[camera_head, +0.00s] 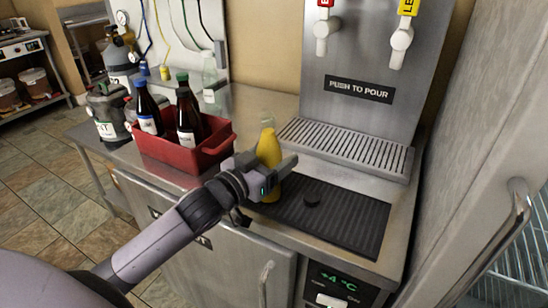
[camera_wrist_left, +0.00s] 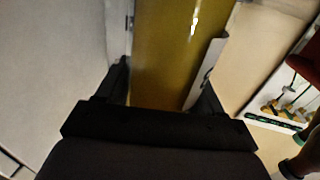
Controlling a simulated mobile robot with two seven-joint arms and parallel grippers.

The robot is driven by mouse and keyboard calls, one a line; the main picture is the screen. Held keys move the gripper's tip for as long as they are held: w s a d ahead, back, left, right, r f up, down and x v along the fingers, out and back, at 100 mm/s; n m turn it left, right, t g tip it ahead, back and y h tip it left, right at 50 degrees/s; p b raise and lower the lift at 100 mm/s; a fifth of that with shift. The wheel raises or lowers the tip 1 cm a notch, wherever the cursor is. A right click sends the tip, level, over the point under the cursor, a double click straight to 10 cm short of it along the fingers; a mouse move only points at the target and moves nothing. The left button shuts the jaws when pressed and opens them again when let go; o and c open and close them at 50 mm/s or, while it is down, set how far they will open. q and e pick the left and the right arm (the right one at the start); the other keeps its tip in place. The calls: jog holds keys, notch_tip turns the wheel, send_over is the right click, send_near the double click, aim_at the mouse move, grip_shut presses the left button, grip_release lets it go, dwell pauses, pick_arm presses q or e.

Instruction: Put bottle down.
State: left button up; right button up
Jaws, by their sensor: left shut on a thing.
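A bottle with yellow contents (camera_head: 269,148) and a pale, clear-looking neck stands near upright over the left end of the black ribbed mat (camera_head: 345,222) on the steel counter. My left gripper (camera_head: 268,172) is shut around its body from the front. In the left wrist view the bottle's amber body (camera_wrist_left: 180,55) fills the space between the fingers. The gripper hides part of the bottle's lower body. Its base shows close to the mat's left edge, and I cannot tell if it touches. My right gripper is not in view.
A red crate (camera_head: 170,153) with dark bottles stands left of the gripper. A clear bottle (camera_head: 210,78) stands behind it. The tap unit's slotted drip tray (camera_head: 348,148) is behind the mat. A tall steel door (camera_head: 480,130) bounds the right.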

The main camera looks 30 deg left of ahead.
pick_arm(q)
jog(key=shift+r, duration=0.1)
jog(key=o, duration=1.7)
jog(key=shift+s+a, duration=0.1)
jog(key=shift+s, duration=0.4)
jog(key=b+v, duration=0.1)
jog(key=v, duration=1)
